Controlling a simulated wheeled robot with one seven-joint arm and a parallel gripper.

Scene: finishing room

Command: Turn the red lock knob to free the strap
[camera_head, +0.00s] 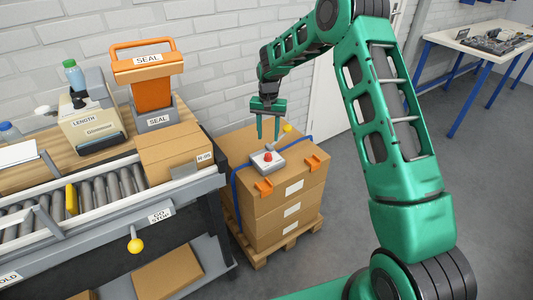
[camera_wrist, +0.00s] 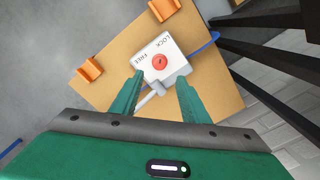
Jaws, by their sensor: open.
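The red lock knob (camera_head: 268,155) sits on a small light-grey block on top of a stack of cardboard boxes. In the wrist view the red knob (camera_wrist: 160,62) is on the white block (camera_wrist: 178,56), which is marked LOCK and FREE. A blue strap (camera_head: 236,190) runs over the stack, and part of it (camera_wrist: 205,46) shows beside the block in the wrist view. My green gripper (camera_head: 268,135) is open above the block, its fingers pointing down. In the wrist view its fingertips (camera_wrist: 160,80) are apart, just short of the knob, with nothing between them and the knob.
Orange corner pieces (camera_head: 264,187) sit on the top box's edges. The stack stands on a wooden pallet (camera_head: 262,262). A roller conveyor (camera_head: 105,190) with a carton (camera_head: 175,155) is close on the left. A white brick wall is behind, and grey floor is open to the right.

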